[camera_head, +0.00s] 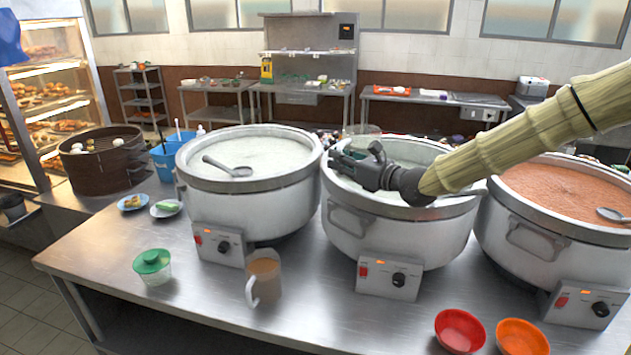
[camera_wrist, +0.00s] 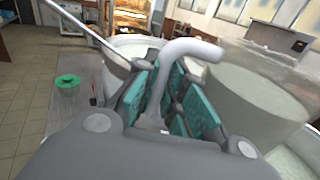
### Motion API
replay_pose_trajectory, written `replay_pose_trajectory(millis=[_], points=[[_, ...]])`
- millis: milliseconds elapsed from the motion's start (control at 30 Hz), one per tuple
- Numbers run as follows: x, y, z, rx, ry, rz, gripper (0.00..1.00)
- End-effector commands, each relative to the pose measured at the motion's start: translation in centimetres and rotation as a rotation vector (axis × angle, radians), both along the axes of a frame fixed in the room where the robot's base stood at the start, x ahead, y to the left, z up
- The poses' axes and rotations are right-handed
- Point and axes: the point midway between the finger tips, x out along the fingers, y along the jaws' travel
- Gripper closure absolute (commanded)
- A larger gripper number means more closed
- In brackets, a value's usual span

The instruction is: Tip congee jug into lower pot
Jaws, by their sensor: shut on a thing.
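My gripper (camera_head: 352,163) is over the middle pot (camera_head: 403,240), which holds pale congee. In the wrist view, its teal-padded fingers (camera_wrist: 178,98) are closed around the grey curved handle of a clear jug (camera_wrist: 262,85). Pale content shows through the jug's wall. In the head view, the jug (camera_head: 361,131) is mostly hidden behind my gripper and shows near the middle pot's far rim; I cannot tell its exact tilt. The left pot (camera_head: 250,207) holds white congee and a ladle. The right pot (camera_head: 555,245) holds reddish-brown congee. I cannot tell which pot is the lower one.
A tan mug (camera_head: 265,279) and a green-lidded tub (camera_head: 152,267) stand at the counter's front. A red bowl (camera_head: 460,331) and an orange bowl (camera_head: 522,338) are at the front right. A brown steamer (camera_head: 104,165) and blue containers (camera_head: 166,160) stand at left. Bare counter lies between mug and bowls.

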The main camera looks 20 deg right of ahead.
Motion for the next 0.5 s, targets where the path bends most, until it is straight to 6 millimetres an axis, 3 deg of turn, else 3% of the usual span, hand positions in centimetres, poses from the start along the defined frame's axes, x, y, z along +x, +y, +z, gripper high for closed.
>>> replay_pose_trajectory(millis=[100, 233, 500], points=[[1.0, -3.5, 1.6, 0.000, -0.012, -0.081, 1.00], [1.5, -6.6, 2.7, 0.005, -0.014, -0.152, 1.00], [1.8, -9.5, 3.8, 0.011, -0.019, -0.216, 1.00]])
